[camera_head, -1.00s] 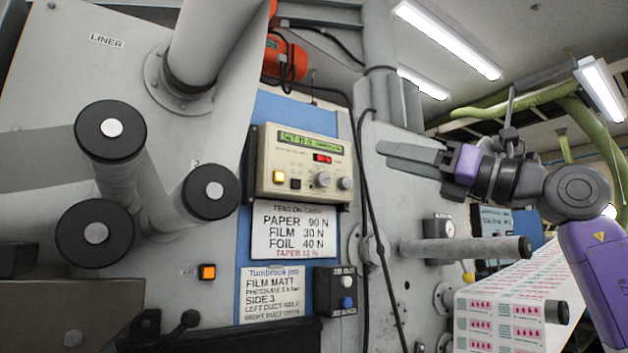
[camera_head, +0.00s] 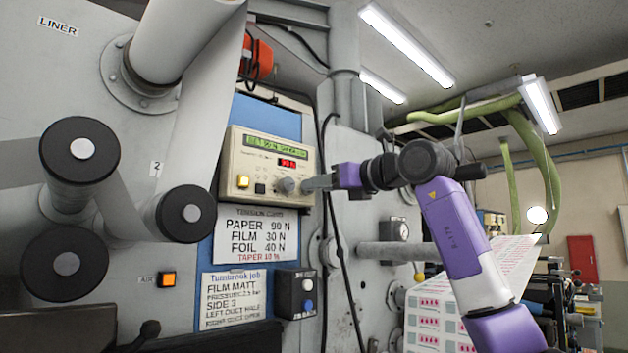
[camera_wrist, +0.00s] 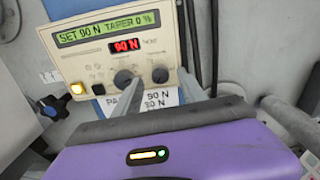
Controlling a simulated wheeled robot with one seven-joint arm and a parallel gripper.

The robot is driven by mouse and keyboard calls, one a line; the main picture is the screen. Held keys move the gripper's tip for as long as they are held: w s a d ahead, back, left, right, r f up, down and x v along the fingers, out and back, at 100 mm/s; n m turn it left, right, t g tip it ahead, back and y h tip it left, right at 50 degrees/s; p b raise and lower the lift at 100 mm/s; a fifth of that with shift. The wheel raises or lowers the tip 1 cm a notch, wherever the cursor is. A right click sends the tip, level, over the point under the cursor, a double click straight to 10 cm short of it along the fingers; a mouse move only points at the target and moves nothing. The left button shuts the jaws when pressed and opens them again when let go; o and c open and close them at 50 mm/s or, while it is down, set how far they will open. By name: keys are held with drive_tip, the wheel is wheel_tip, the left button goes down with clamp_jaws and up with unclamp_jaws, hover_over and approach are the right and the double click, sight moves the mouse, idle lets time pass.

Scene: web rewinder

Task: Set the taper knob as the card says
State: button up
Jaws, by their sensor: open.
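The cream control box (camera_head: 268,160) has two knobs low on its right, a larger left knob (camera_wrist: 123,77) and a smaller right knob (camera_wrist: 160,74). Their labels are too small to read. In the wrist view the green display (camera_wrist: 108,28) reads SET 90 N TAPER 0 % and the red one 90 N. The tension card (camera_head: 255,235) below reads PAPER 90 N, FILM 30 N, FOIL 40 N, TAPER 10 %. My gripper (camera_wrist: 158,82) is open, its fingertips on either side of the right knob as seen from the wrist; I cannot tell if they touch it.
A job card (camera_head: 233,298) reads FILM MATT, SIDE 3. Dark cables (camera_head: 330,215) hang just right of the control box. Black-capped rollers (camera_head: 83,150) stick out at the left; a grey bar (camera_head: 400,254) lies below my arm.

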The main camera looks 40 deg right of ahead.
drive_tip(key=shift+w+p, duration=0.35)
drive_tip(key=shift+w, duration=0.9)
clamp_jaws()
drive_tip(key=shift+m, duration=0.3)
drive_tip(key=m+b, duration=0.4)
drive_tip(key=m, duration=0.7)
drive_tip(key=shift+d+b, duration=0.1)
drive_tip(key=shift+b, duration=0.2)
drive_tip(key=shift+m, duration=0.3)
